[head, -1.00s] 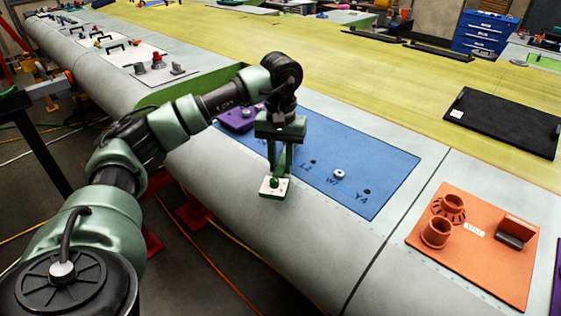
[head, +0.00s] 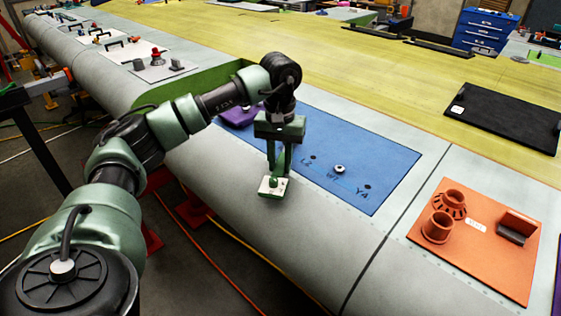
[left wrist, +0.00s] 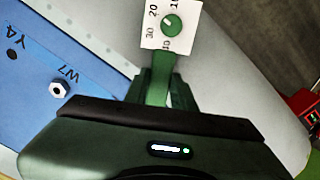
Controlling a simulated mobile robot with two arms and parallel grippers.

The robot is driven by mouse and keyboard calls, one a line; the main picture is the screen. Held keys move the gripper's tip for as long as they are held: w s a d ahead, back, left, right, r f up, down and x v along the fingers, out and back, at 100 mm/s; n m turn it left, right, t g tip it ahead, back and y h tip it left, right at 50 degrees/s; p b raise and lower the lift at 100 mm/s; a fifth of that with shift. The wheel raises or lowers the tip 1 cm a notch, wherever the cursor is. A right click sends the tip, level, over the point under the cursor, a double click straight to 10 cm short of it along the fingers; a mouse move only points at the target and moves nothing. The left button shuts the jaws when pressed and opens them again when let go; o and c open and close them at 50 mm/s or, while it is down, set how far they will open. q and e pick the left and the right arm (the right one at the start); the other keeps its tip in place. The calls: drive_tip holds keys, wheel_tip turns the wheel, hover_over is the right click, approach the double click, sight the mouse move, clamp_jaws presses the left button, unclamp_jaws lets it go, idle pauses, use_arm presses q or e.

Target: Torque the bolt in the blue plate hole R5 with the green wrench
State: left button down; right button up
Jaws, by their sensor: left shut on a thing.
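The blue plate (head: 385,178) lies on the grey wing skin, with labels L2, W7 and Y4 legible. A silvery bolt (head: 340,169) sits by W7; it also shows in the left wrist view (left wrist: 58,89). No R5 label is legible; my left arm and gripper cover part of the plate. My left gripper (head: 279,166) is shut on the green wrench (head: 272,182), off the plate's near edge. At its fingertips are a green knob with a pointer and a white dial card (left wrist: 185,39) numbered in tens. The wrench's other parts are mostly hidden. My right gripper is not in view.
An orange plate (head: 470,269) with ring-shaped parts and a block lies at the right. A purple plate (head: 238,117) is partly behind my left arm. A black panel (head: 510,122) lies on the yellow surface. The grey skin around the wrench is clear.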

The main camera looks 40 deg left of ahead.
use_arm(q)
drive_tip(key=shift+s+a+f+m+b, duration=0.15)
drive_tip(key=shift+s+a+m, duration=0.1)
drive_tip(key=shift+a+m, duration=0.35)
drive_tip(key=shift+s+a+r+m+b, duration=0.15)
drive_tip(key=shift+s+a+m, duration=0.1)
drive_tip(key=shift+a+m, duration=0.35)
drive_tip(key=shift+f, duration=0.1)
drive_tip(key=shift+a, duration=0.1)
drive_tip(key=shift+s+a+f+m, duration=0.15)
drive_tip(key=shift+a+m, duration=0.95)
drive_tip(key=shift+a, duration=0.2)
wheel_tip(320, 180, up, 7)
drive_tip(key=p, duration=0.5)
drive_tip(key=shift+p, duration=0.35)
